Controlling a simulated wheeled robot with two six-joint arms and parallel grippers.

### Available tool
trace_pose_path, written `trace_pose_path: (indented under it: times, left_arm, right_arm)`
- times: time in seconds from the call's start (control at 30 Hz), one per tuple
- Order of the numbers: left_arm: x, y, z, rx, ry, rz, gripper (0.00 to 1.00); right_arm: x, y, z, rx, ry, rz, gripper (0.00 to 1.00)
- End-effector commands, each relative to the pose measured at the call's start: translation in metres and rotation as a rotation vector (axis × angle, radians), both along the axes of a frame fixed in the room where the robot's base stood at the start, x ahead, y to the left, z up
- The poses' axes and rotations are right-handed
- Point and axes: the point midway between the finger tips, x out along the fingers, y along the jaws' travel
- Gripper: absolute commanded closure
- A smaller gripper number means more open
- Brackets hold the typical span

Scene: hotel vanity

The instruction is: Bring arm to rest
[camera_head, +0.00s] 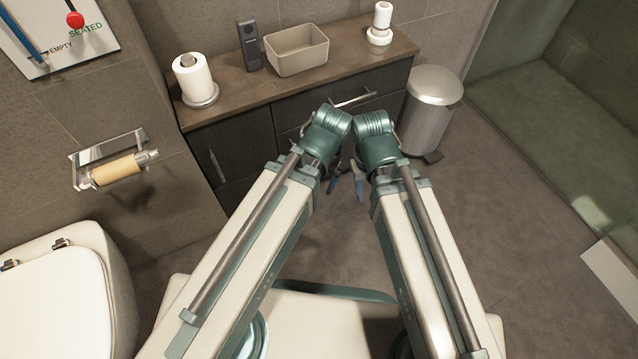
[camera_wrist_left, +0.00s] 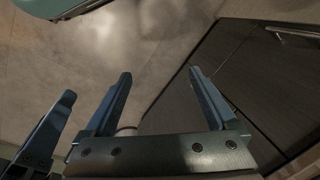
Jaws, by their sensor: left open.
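Both my arms reach forward and slightly inward in the head view, their wrists close together in front of the vanity cabinet. My left gripper (camera_head: 333,184) is mostly hidden behind the wrist there. In the left wrist view my left gripper (camera_wrist_left: 160,82) shows two blue-grey fingers spread apart with nothing between them. My right gripper (camera_head: 359,186) shows only a blue finger below its wrist in the head view. A further blue-grey finger at the left edge of the left wrist view looks like part of my right gripper; its opening is hidden.
The vanity top (camera_head: 232,107) holds a paper roll on a stand (camera_head: 194,80), a dark handset (camera_head: 249,45), a beige bin (camera_head: 297,50) and a white bottle (camera_head: 381,24). A metal trash can (camera_head: 428,110) stands right of it. A toilet (camera_head: 60,290) is at left.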

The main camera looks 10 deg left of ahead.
Motion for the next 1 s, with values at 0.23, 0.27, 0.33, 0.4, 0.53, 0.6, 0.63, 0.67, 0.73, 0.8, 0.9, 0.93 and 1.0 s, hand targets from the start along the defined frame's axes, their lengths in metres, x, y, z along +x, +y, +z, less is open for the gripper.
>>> trace_pose_path:
  times: [0.23, 0.27, 0.33, 0.4, 0.53, 0.6, 0.63, 0.67, 0.73, 0.8, 0.9, 0.93, 1.0]
  left_arm:
    - [-0.014, -0.013, -0.002, -0.047, 0.065, -0.071, 0.08]
    - [-0.014, -0.013, -0.002, -0.047, 0.065, -0.070, 0.08]
    - [-0.013, -0.013, -0.002, -0.047, 0.064, -0.069, 0.08]
    - [-0.013, -0.012, -0.001, -0.046, 0.063, -0.069, 0.08]
    - [-0.013, -0.012, 0.005, -0.046, 0.062, -0.068, 0.08]
    - [-0.013, -0.012, 0.014, -0.046, 0.062, -0.067, 0.08]
    - [-0.013, -0.012, 0.019, -0.046, 0.062, -0.067, 0.08]
    - [-0.013, -0.012, 0.024, -0.046, 0.062, -0.067, 0.08]
    - [-0.013, -0.012, 0.040, -0.046, 0.061, -0.066, 0.08]
    - [-0.013, -0.012, 0.059, -0.046, 0.061, -0.066, 0.08]
    - [-0.013, -0.013, 0.091, -0.047, 0.062, -0.065, 0.08]
    - [-0.013, -0.013, 0.102, -0.048, 0.063, -0.065, 0.08]
    - [-0.013, -0.013, 0.125, -0.048, 0.062, -0.064, 0.08]
  right_arm:
    - [0.000, 0.000, 0.000, 0.000, 0.000, 0.000, 0.50]
    - [0.000, 0.000, 0.000, 0.000, 0.000, 0.000, 0.50]
    - [0.000, 0.000, 0.000, 0.000, 0.000, 0.000, 0.50]
    - [0.000, 0.000, 0.000, 0.000, 0.000, 0.000, 0.50]
    - [0.000, 0.000, 0.007, 0.000, 0.000, 0.000, 0.50]
    - [0.000, 0.000, 0.015, 0.000, 0.000, 0.000, 0.50]
    - [0.000, 0.000, 0.020, 0.001, 0.000, 0.000, 0.50]
    - [0.000, 0.000, 0.026, 0.001, 0.000, 0.000, 0.50]
    - [0.000, 0.000, 0.042, 0.001, 0.000, -0.001, 0.50]
    - [0.000, 0.000, 0.061, 0.002, 0.001, -0.001, 0.50]
    - [0.000, 0.001, 0.093, 0.003, 0.001, -0.002, 0.50]
    - [0.000, 0.001, 0.103, 0.003, 0.001, -0.002, 0.50]
    - [0.000, 0.001, 0.127, 0.004, 0.001, -0.002, 0.50]
